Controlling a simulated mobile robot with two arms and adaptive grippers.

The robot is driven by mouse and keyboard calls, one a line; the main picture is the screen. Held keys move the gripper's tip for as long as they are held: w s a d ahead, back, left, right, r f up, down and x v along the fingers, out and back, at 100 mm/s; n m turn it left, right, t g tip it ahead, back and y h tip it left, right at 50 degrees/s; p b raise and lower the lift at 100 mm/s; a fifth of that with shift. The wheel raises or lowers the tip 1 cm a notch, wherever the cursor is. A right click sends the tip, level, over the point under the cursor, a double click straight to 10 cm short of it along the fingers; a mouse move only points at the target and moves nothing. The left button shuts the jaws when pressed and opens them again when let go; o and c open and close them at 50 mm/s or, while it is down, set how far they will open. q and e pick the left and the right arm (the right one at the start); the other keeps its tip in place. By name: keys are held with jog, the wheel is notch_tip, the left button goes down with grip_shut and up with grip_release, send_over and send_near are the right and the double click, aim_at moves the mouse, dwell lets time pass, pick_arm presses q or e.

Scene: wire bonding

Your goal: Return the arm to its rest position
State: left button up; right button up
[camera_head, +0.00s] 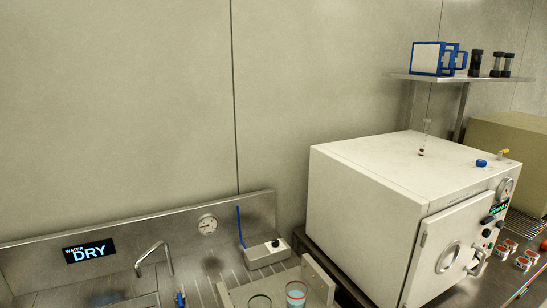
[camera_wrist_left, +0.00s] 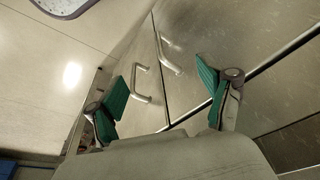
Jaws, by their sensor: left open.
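My left gripper (camera_wrist_left: 162,97) shows in the left wrist view, with its two green-padded fingers wide apart and nothing between them. Beyond the fingers are pale cabinet fronts with two metal handles (camera_wrist_left: 143,84); the fingers appear apart from them. No part of either arm shows in the head view. My right gripper is in neither view.
The head view shows a white oven (camera_head: 375,205) with its door shut at the right. A steel sink counter with a tap (camera_head: 154,256) and two beakers (camera_head: 296,293) is at the bottom. A wall shelf (camera_head: 455,78) holds a blue-framed rack and dark bottles. Small jars (camera_head: 502,252) stand right of the oven.

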pick_arm(q)
jog(key=s+a+f+g+b, duration=0.1)
jog(key=s+f+b, duration=0.3)
jog(key=f, duration=1)
jog(key=s+f+b, duration=0.3)
jog(key=f+b, duration=0.1)
jog(key=f, duration=0.9)
jog(key=s+a+f+b, duration=0.2)
jog(key=s+f+b, duration=0.3)
jog(key=s+f, duration=0.7)
notch_tip(320, 180, down, 2)
jog(key=shift+s+a+f+g, duration=0.2)
jog(key=shift+s+g, duration=0.05)
jog(key=shift+g, duration=0.15)
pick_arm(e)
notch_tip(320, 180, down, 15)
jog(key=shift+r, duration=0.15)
